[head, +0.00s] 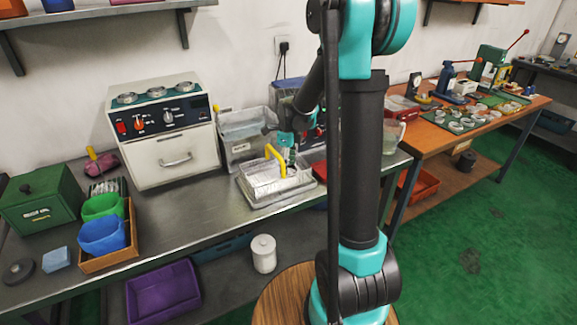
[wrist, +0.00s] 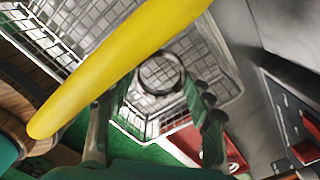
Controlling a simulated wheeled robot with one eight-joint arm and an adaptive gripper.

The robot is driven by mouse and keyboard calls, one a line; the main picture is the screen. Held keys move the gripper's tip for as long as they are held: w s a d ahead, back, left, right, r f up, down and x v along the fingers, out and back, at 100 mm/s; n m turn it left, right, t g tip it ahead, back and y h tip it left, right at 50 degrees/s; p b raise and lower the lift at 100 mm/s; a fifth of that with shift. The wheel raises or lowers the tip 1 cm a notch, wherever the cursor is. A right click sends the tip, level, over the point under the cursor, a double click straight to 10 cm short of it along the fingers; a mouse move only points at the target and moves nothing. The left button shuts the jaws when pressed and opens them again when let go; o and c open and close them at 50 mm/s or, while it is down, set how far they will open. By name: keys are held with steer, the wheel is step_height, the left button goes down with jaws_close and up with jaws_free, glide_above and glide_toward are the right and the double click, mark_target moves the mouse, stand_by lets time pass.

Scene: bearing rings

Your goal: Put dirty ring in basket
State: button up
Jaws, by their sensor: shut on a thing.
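The basket (head: 262,192) is a silver wire-mesh basket with a yellow handle (head: 277,160), standing on a metal tray on the steel bench. In the wrist view the basket's mesh (wrist: 223,55) spreads behind my fingers, and the yellow handle (wrist: 120,65) crosses close in front of the camera. My gripper (head: 290,163) is down at the basket, beside the handle. In the wrist view my gripper (wrist: 160,82) is shut on a grey ring (wrist: 145,71), held between the fingertips with mesh behind it. I cannot tell whether the ring touches the mesh. The ring is hidden in the head view.
An instrument box (head: 162,135) with several rings on top stands left of the basket. A clear plastic tank (head: 243,130) stands behind it. Green and blue bins (head: 103,236) sit at the left. A wooden table (head: 470,112) with several rings is at the right.

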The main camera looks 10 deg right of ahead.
steer(key=shift+f, duration=0.15)
steer(key=o, duration=0.9)
steer(key=shift+c, duration=0.2)
step_height(320, 180, up, 12)
steer(key=s+d+f+n+t, duration=0.2)
steer(key=s+f+n, duration=0.4)
steer(key=s+n, duration=0.5)
steer(key=s+d+f+n+t, duration=0.2)
steer(key=s+f+n, duration=0.5)
steer(key=s+n, duration=0.4)
steer(key=shift+f+n, duration=0.2)
steer(key=shift+n, duration=1)
steer(key=shift+d, duration=0.1)
